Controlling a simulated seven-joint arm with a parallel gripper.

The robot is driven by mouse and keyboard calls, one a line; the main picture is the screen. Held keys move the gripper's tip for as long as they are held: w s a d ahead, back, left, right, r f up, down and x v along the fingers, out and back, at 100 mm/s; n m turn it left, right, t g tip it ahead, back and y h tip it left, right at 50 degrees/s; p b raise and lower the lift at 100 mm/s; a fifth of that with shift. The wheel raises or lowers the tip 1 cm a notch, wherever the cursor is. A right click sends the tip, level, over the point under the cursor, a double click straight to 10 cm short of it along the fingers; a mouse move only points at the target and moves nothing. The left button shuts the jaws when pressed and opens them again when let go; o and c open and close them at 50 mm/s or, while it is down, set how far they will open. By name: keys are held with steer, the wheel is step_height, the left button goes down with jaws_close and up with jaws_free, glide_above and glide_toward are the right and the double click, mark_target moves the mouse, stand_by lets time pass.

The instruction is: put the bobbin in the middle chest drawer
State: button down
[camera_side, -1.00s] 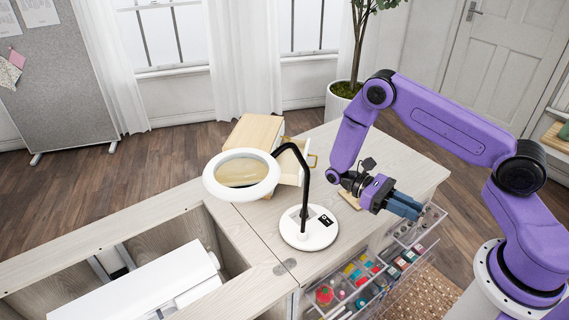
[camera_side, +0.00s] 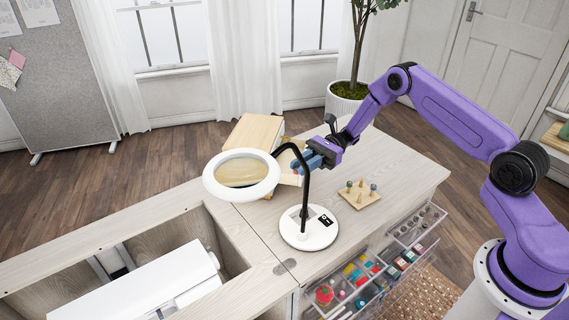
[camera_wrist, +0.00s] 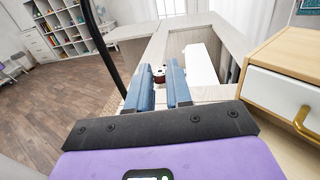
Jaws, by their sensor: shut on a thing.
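My gripper (camera_side: 303,163) is shut on the bobbin, above the cabinet top and behind the lamp's neck. In the wrist view the dark red bobbin (camera_wrist: 159,75) shows between the far ends of my blue fingers (camera_wrist: 160,68). In the side view the bobbin is hardly visible. The small wooden chest (camera_side: 252,132) stands at the back of the cabinet top, just left of my gripper. In the wrist view the chest (camera_wrist: 292,52) is at the right, with a white drawer front (camera_wrist: 283,98) and a brass handle. My gripper and the lamp hide much of its drawers.
The magnifier lamp (camera_side: 304,228) stands close in front of my gripper, its ring (camera_side: 241,197) left of it. A wooden peg board (camera_side: 360,200) lies to the right. Clear drawers (camera_side: 345,294) of sewing supplies stick out at the front. The right cabinet top is mostly clear.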

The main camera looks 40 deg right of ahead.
steer(key=w+d+r+m+t+h, duration=0.1)
steer(key=w+d+r+m+t, duration=0.25)
steer(key=w+t, duration=0.2)
steer(key=w+d+r+m+t+h, duration=0.1)
steer(key=w+d+r+m+t, duration=0.15)
steer(key=w+d+t, duration=0.35)
steer(key=shift+m+g, duration=0.25)
steer(key=shift+m, duration=0.35)
steer(key=shift+w+a+f, duration=0.15)
steer(key=shift+w+f, duration=0.2)
steer(key=shift+f, duration=0.75)
steer(key=shift+w+a+f, duration=0.2)
steer(key=shift+w+f, duration=0.1)
steer(key=shift+f, duration=0.8)
steer(key=shift+w+a+f, duration=0.15)
steer(key=shift+w+f, duration=0.2)
steer(key=shift+f, duration=0.75)
steer(key=c, duration=1)
jaws_free()
steer(key=shift+o, duration=0.2)
steer(key=v, duration=1.7)
steer(key=shift+d, duration=0.2)
steer(key=shift+a, duration=0.1)
